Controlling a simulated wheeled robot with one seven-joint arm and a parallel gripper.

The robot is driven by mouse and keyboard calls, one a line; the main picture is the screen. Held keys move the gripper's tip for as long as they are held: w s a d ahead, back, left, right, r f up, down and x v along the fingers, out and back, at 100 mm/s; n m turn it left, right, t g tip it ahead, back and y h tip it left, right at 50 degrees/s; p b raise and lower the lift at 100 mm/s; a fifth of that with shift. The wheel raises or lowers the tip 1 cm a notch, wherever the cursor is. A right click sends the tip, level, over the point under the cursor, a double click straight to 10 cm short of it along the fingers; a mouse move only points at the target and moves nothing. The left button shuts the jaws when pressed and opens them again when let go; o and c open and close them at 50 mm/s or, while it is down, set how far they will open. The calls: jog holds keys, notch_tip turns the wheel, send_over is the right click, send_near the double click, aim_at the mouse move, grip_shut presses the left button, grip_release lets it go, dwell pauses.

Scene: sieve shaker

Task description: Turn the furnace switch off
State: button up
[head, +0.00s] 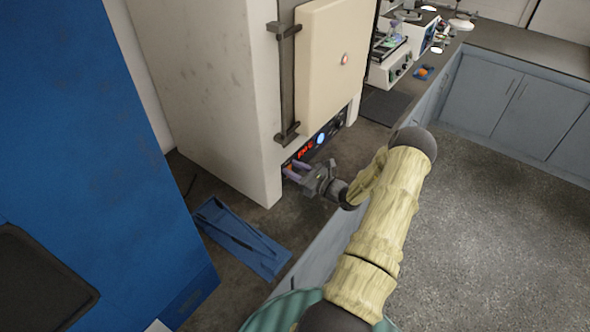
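The furnace (225,80) is a large cream box on the counter with a closed door (325,70). Its dark control panel runs along the bottom of the front, with a lit red display (305,153) and a round blue-lit part (321,138). My gripper (290,171) is at the lower left end of this panel, with its fingertips close to the furnace front. I cannot tell whether it touches the panel or how far apart the fingers are. The furnace switch cannot be made out; the gripper covers that end of the panel.
A blue tray-like object (240,240) lies on the counter in front of the furnace. A tall blue cabinet (80,130) stands at left. A white device (390,68) and a small blue item with an orange part (423,73) are further back. The floor at right is clear.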

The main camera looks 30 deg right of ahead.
jog(key=c, duration=0.6)
jog(key=f+t+b, duration=0.1)
jog(key=b, duration=0.1)
jog(key=shift+s+y+b, duration=0.1)
jog(key=shift+y+b, duration=0.2)
jog(key=shift+b, duration=0.1)
jog(key=shift+c, duration=0.2)
jog(key=shift+s+d+f+t+b, duration=0.1)
jog(key=shift+f+t+b, duration=0.1)
jog(key=shift+t+b, duration=0.6)
jog(key=shift+r+t+y, duration=0.1)
jog(key=shift+t+y, duration=0.2)
jog(key=shift+r, duration=0.1)
jog(key=o, duration=1)
jog(key=shift+s, duration=0.15)
